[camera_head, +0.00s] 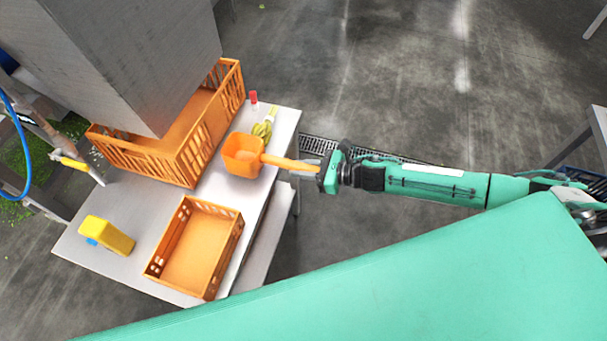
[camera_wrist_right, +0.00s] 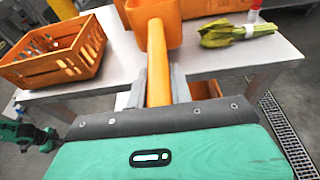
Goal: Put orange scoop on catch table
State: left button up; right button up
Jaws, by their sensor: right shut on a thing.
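The orange scoop (camera_head: 243,156) is in the head view at the right edge of the grey catch table (camera_head: 145,273). My right gripper (camera_head: 307,170) is shut on the end of its handle, and the handle points left toward the scoop's bowl. In the right wrist view the scoop's handle (camera_wrist_right: 157,70) runs up between the two fingers (camera_wrist_right: 158,90), with the bowl at the top over the table (camera_wrist_right: 205,62). Whether the bowl touches the tabletop or hangs just above it, I cannot tell.
A large orange crate (camera_head: 222,110) stands at the back under a grey metal block (camera_head: 120,55). A smaller orange crate (camera_head: 235,245) stands at the front. A yellow bottle (camera_head: 108,236) lies at left. A yellow-green bunch (camera_head: 263,130) and a red-capped shaker (camera_head: 253,97) are behind the scoop.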

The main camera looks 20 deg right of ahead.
notch_tip(320, 180, down, 4)
jog(key=shift+r, duration=0.2)
jog(key=shift+f, duration=0.2)
jog(key=o, duration=0.9)
jog(key=shift+r, duration=0.1)
